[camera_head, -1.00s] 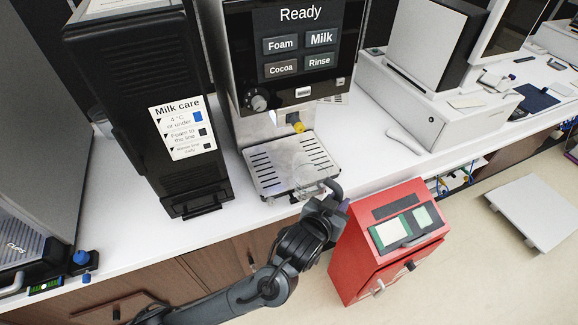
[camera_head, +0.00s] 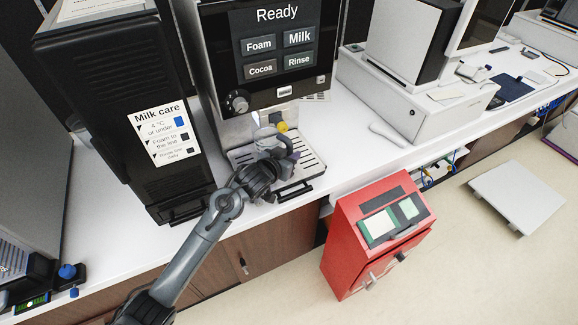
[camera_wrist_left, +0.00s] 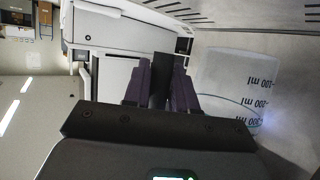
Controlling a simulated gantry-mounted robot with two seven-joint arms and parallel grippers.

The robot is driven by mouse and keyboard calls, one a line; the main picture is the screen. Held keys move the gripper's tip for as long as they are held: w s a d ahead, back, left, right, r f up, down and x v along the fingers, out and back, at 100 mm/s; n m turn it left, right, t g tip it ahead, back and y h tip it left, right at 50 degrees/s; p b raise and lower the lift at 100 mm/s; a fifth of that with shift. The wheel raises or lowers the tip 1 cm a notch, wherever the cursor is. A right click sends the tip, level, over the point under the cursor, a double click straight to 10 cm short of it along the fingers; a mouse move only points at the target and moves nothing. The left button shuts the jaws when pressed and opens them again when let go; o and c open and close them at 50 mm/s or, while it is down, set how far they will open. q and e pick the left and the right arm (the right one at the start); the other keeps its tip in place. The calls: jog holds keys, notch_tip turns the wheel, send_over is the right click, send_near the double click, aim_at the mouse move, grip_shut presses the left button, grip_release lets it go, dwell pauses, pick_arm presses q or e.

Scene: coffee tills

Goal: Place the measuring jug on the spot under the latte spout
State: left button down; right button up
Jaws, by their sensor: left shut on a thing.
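The measuring jug (camera_head: 265,133) is clear, with a greyish rim, and shows just above my left gripper (camera_head: 280,155) in the head view. In the left wrist view the jug (camera_wrist_left: 232,80) lies to the right of the fingers, its ml marks upside down. My left gripper is shut on the jug, apparently by its dark handle (camera_wrist_left: 180,80). My right gripper is out of view.
A black milk cooler (camera_head: 115,110) stands left of the machine. A red box (camera_head: 365,235) stands in front of the counter at right. A white till base (camera_head: 415,100) and a pale spoon-like item (camera_head: 388,135) are on the counter to the right.

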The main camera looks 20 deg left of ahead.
pick_arm(q)
jog(key=shift+f, duration=0.2)
notch_tip(320, 180, down, 4)
jog(key=shift+b, duration=0.35)
jog(key=shift+w+a+f, duration=0.15)
jog(key=shift+f, duration=0.2)
jog(key=shift+f, duration=0.1)
jog(key=c, duration=0.9)
grip_release()
jog(key=shift+f, duration=0.1)
